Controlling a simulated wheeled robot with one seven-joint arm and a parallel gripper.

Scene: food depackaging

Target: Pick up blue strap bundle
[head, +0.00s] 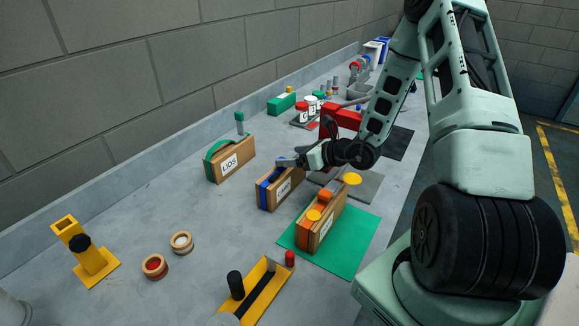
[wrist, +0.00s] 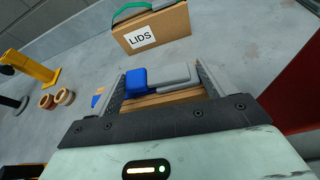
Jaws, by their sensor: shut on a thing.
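The blue strap bundle (head: 284,188) is a brown box with a blue strap and a white label, in the middle of the bench in the head view. My gripper (head: 287,162) is at its top. In the wrist view the bundle's top (wrist: 150,98) shows between the two fingers of my gripper (wrist: 160,84): a blue block, a grey piece beside it and brown cardboard below. The fingers are shut on it. The box's lower part is hidden in the wrist view. I cannot tell whether its base touches the bench.
A LIDS box (head: 230,161) with a green strap stands behind left. A box with orange straps (head: 321,226) stands close in front, on a green mat (head: 355,240). Tape rolls (head: 181,242) and a yellow stand (head: 88,258) are at left.

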